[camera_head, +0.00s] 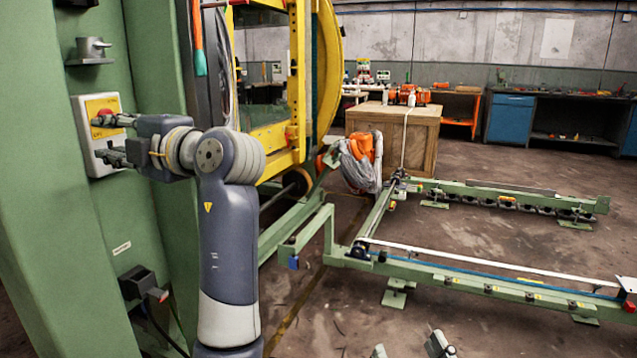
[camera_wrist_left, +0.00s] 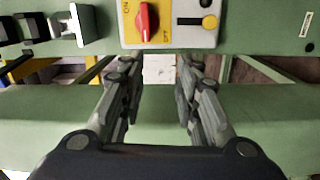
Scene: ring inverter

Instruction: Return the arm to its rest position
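My left gripper (camera_head: 104,138) is in front of a white switch panel (camera_head: 84,112) on a green machine column. Its fingers partly cover the panel in the head view. In the left wrist view the left gripper (camera_wrist_left: 158,88) is open, with nothing between its fingers. The red rotary knob (camera_wrist_left: 147,22) sits on a yellow plate marked ON and OFF, beyond the fingertips and near the top edge. The knob stands about upright in that picture. My right gripper (camera_head: 409,350) shows only as two separated grey fingertips at the bottom edge of the head view.
A green column (camera_head: 50,200) stands close on the left, with a dark box (camera_head: 138,284) jutting out below the panel. A yellow ring machine (camera_head: 325,70) is behind. A low green frame (camera_head: 480,285) crosses the floor at right. A wooden crate (camera_head: 425,135) stands farther back.

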